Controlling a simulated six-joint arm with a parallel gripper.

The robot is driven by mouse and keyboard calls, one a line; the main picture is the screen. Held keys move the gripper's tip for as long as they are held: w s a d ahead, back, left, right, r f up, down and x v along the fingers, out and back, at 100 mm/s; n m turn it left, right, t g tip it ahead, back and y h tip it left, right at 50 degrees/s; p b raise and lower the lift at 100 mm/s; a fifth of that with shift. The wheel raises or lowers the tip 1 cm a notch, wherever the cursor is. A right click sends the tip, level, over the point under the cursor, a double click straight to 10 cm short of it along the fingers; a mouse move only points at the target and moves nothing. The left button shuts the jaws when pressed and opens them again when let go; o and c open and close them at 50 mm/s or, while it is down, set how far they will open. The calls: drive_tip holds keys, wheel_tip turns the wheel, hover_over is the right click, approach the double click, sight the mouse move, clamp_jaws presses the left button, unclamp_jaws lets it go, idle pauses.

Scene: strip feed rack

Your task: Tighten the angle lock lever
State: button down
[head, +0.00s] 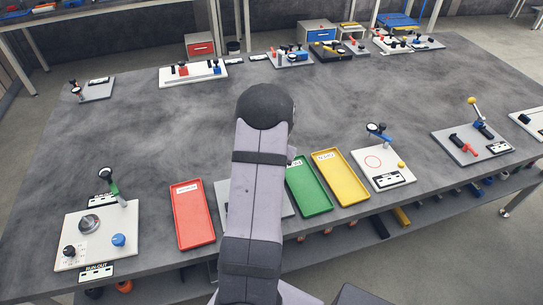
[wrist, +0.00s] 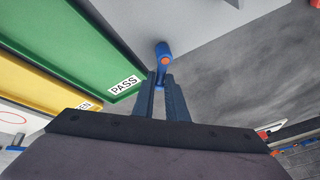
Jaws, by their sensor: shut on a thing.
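A blue lever with an orange round mark on its end (wrist: 164,50) shows in the wrist view, just beyond my fingertips. I take it to be the angle lock lever. My gripper (wrist: 163,80) is shut on it, with blue showing between the two dark fingers. The lever stands over a light grey plate (wrist: 221,20). In the head view my arm covers the gripper and the lever, and only parts of the plate (head: 224,200) show on either side of the arm.
Beside the plate are a green PASS tray (head: 303,190), a yellow tray (head: 342,180) and a red tray (head: 192,214). A plate with a black-knobbed lever (head: 381,178) stands further right. A dial plate (head: 75,243) is at front left. The middle of the grey table (head: 340,100) is clear.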

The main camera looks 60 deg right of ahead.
drive_tip(key=shift+s+r+m+g+p, duration=0.1)
drive_tip(key=shift+r+m+g+p, duration=0.45)
drive_tip(key=shift+p, duration=3.45)
drive_tip(key=m+p, duration=0.1)
drive_tip(key=p, duration=0.2)
drive_tip(key=shift+s+d+f+m+h, duration=0.1)
drive_tip(key=shift+d+f+m+h, duration=0.05)
drive_tip(key=shift+m+h, duration=0.2)
drive_tip(key=shift+s+f+p, duration=0.1)
drive_tip(key=shift+f+p, duration=0.1)
drive_tip(key=shift+p, duration=0.35)
drive_tip(key=c, duration=1.8)
unclamp_jaws()
drive_tip(key=shift+o, duration=0.2)
drive_tip(key=shift+f, duration=0.1)
drive_tip(key=shift+s, duration=0.1)
drive_tip(key=v, duration=0.7)
drive_tip(key=shift+r, duration=0.2)
